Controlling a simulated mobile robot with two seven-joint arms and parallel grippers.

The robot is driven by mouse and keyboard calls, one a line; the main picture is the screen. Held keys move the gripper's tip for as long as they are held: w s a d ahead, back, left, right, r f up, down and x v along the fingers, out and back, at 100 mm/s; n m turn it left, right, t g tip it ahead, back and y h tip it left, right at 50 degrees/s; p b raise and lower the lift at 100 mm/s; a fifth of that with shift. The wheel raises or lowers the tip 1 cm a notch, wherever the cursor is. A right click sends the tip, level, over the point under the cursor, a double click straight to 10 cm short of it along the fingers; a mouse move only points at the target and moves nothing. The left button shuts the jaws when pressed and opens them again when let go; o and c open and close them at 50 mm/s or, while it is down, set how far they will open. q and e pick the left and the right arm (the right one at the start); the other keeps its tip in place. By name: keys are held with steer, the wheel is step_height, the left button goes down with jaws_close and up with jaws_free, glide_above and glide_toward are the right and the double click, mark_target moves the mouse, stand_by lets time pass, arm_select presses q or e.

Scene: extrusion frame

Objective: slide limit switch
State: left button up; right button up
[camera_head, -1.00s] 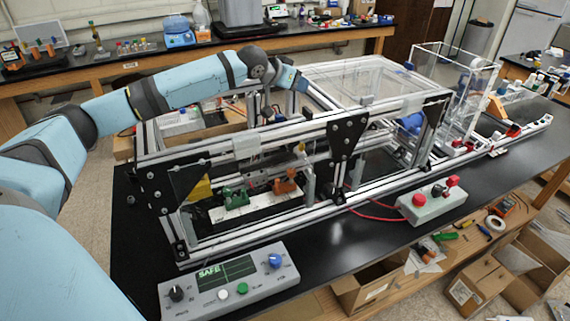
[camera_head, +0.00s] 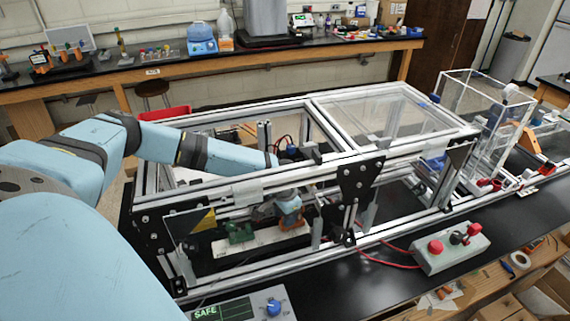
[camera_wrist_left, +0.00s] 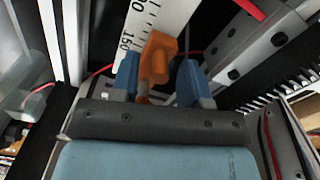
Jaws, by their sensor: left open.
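The orange limit switch (camera_head: 291,224) sits on the white scale strip (camera_head: 262,238) inside the extrusion frame. A green switch-like block (camera_head: 238,232) stands on the same strip to its left. My left gripper (camera_head: 289,204) reaches down inside the frame at the orange switch. In the left wrist view my gripper (camera_wrist_left: 160,75) is open, with one blue finger on each side of the orange switch (camera_wrist_left: 158,52). I cannot tell whether either finger touches it. The scale strip (camera_wrist_left: 152,18) shows a 150 mark beside the switch. My right gripper is out of view.
Aluminium bars of the extrusion frame (camera_head: 300,178) surround my left forearm. A toothed rack (camera_wrist_left: 262,103) runs close to the right finger. A control box with a red button (camera_head: 450,252) and a display panel reading SAFE (camera_head: 240,306) stand in front.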

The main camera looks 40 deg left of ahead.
arm_select(q)
steer(key=shift+s+f, duration=0.15)
steer(key=shift+f, duration=0.3)
jaws_close()
